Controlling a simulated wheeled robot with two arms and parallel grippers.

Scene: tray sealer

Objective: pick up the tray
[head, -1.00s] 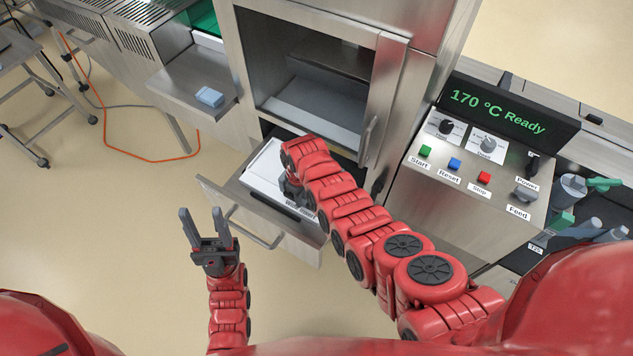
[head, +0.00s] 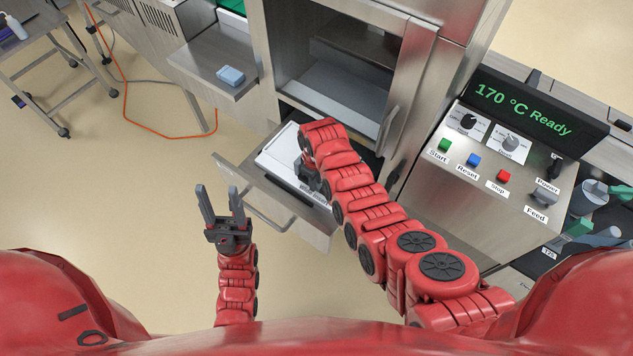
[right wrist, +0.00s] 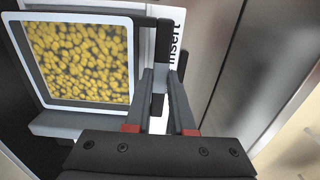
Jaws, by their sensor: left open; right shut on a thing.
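The tray (right wrist: 82,58), pale-rimmed and square with yellow pieces inside, lies at the upper left in the right wrist view. My right gripper (right wrist: 163,82) is beside its right edge, shut on a dark upright handle (right wrist: 163,45) next to a white label reading "Insert" (right wrist: 175,40). The fingers do not enclose the tray's rim. In the head view my right arm reaches into the open drawer (head: 285,206), over a white plate (head: 272,160), and hides the tray and the fingertips. My left gripper (head: 221,205) is open and empty, left of the drawer front.
Above the drawer is an open steel chamber (head: 325,95). A side shelf with a blue block (head: 230,76) stands left of it. A control panel reading "170 °C Ready" (head: 520,110) stands at right. An orange cable (head: 160,135) lies on the left floor; the floor around my left gripper is clear.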

